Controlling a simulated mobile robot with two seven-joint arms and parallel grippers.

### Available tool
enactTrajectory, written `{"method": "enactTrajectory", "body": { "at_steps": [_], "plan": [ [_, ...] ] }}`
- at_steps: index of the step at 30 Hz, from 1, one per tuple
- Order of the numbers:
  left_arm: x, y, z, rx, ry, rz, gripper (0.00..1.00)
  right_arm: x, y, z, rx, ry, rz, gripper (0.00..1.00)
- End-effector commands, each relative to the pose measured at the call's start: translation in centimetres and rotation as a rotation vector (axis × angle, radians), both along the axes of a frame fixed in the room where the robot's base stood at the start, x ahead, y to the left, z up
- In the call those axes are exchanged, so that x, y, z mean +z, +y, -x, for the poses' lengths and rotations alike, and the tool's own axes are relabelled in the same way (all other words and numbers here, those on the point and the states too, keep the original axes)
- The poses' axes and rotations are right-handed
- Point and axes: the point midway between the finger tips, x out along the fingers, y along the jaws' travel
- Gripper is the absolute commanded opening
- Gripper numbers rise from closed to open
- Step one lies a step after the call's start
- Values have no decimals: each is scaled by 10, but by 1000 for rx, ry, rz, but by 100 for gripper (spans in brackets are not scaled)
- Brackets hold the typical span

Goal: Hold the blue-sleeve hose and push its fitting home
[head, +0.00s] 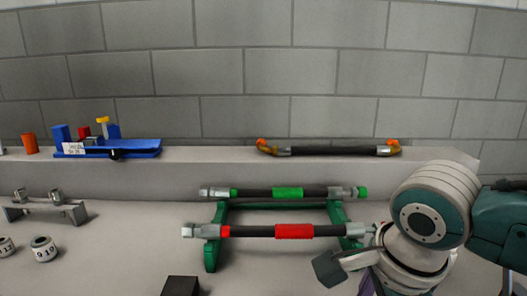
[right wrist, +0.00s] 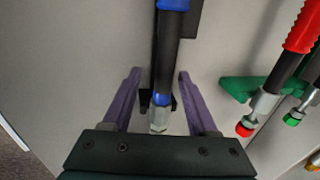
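The blue-sleeve hose shows in the right wrist view as a black hose (right wrist: 168,50) running down from the top edge. Its blue sleeve (right wrist: 173,4) is cut by that edge, and a narrow blue band (right wrist: 162,99) sits above its silver fitting (right wrist: 158,119). My right gripper (right wrist: 159,74) is open, with one purple finger on each side of the hose and a visible gap on both sides. The fitting's lower end is close to the gripper's dark body. I do not make out this hose in the head view. My left gripper is in neither view.
A green rack (head: 212,252) carries a green-sleeve hose (head: 260,193) and a red-sleeve hose (head: 262,231). Another hose (head: 335,151) with orange ends and a blue tool (head: 135,147) lie on the back ledge. A black block (head: 180,287) stands at the bottom edge.

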Motion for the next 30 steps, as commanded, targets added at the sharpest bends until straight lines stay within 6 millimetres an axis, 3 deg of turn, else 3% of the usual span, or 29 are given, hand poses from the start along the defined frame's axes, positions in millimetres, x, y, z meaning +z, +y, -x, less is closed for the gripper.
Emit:
{"method": "enactTrajectory", "body": {
  "at_steps": [5, 15, 23, 30],
  "plan": [
    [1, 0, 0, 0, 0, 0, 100, 2, 1, -1, 0, -2, -2, 62],
    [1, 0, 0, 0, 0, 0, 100, 3, 1, -1, 1, -3, -3, 97],
    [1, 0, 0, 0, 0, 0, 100, 3, 1, 0, 0, -1, -2, 97],
    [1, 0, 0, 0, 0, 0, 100, 31, 1, 5, 2, -6, -5, 97]
  ]
}}
